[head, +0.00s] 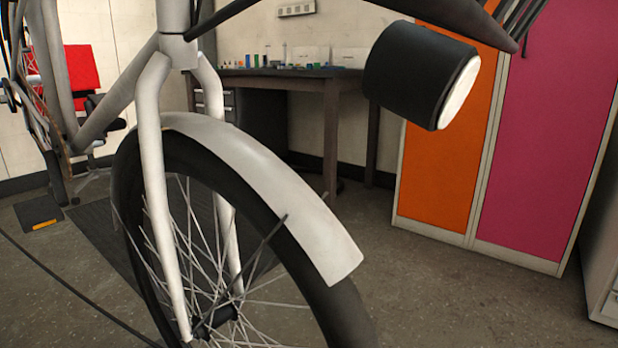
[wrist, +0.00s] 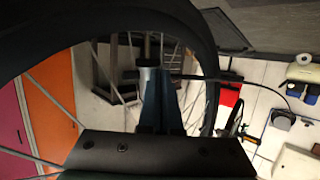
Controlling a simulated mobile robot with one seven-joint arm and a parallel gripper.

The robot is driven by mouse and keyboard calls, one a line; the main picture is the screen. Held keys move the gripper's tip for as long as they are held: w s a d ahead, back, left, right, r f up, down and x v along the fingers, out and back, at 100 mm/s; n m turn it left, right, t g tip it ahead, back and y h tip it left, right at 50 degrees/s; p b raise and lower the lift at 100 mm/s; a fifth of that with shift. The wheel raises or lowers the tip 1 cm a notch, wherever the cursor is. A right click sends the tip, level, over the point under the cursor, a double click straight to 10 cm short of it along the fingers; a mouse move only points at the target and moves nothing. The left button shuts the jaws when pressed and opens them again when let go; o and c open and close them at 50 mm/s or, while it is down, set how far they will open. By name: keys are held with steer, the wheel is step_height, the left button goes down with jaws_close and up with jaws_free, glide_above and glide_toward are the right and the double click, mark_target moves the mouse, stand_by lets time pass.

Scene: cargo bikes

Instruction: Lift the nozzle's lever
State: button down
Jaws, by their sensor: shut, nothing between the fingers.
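In the wrist view, which is upside down, my gripper (wrist: 158,72) reaches in among the spokes of the bike wheel (wrist: 205,40). Its dark, narrow fingers are together with nothing held. Right at the fingertips is a small light-grey cylinder with a thin stem, which looks like the nozzle (wrist: 147,85) on the valve. A dark bar (wrist: 195,77) runs sideways behind the fingertips and joins a thin black hose. I cannot tell the lever apart clearly or whether the fingers touch it. In the head view neither my gripper nor the nozzle can be made out.
In the head view the front wheel (head: 345,310), white mudguard (head: 270,165) and fork (head: 160,200) fill the middle. A black lamp (head: 405,75) hangs above. An orange and pink cabinet (head: 540,140) and a workbench (head: 330,80) stand behind. Floor is clear at right.

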steer(key=shift+r+p, duration=1.65)
steer(key=shift+r, duration=0.4)
steer(key=shift+s+f, duration=0.2)
steer(key=shift+s, duration=0.25)
steer(key=s+a+b, duration=0.1)
steer(key=s+b, duration=0.2)
steer(key=s, duration=0.5)
steer(key=shift+a+f, duration=0.2)
steer(key=shift+f, duration=0.15)
